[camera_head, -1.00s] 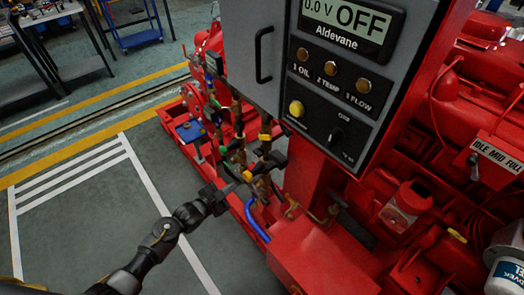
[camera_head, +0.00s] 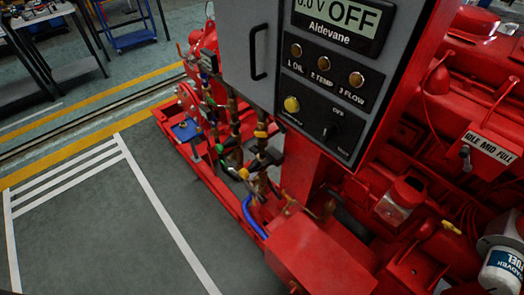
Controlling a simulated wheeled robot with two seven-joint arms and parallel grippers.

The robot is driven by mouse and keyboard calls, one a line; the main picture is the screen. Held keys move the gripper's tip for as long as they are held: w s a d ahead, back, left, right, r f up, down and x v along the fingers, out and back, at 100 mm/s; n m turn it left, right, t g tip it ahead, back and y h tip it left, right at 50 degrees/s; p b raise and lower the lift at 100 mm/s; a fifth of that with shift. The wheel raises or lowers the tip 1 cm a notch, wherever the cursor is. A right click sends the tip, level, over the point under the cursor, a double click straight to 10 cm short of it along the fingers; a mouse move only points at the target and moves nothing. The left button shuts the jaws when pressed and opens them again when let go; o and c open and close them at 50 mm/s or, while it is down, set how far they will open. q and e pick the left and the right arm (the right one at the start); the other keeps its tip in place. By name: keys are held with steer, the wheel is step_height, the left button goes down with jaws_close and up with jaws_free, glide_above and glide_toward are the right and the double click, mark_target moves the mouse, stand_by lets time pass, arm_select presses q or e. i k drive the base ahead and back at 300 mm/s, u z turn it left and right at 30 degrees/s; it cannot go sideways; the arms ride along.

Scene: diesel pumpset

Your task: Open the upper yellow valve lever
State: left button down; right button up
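The upper yellow valve lever (camera_head: 261,134) is a small yellow piece on the vertical pipework left of the red column, below the grey cabinet. A second yellow piece (camera_head: 243,173) sits lower and a little to the left. A dark part (camera_head: 264,158) lies between them; at this size I cannot tell what it is. I cannot make out which way the upper lever is turned. Neither of my grippers shows, and nothing of mine covers the valves.
The grey cabinet (camera_head: 250,20) with a black handle and the control panel (camera_head: 335,85) overhang the pipes. A blue hose (camera_head: 252,218) curves below the valves. A red box (camera_head: 318,258) stands at the lower front. The floor on the left (camera_head: 105,240) is clear.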

mark_target(258, 133)
steer(key=u, duration=0.55)
steer(key=k, duration=1.25)
steer(key=i, duration=0.45)
steer(key=z, duration=1.05)
steer(key=i, duration=0.5)
steer(key=z, duration=0.45)
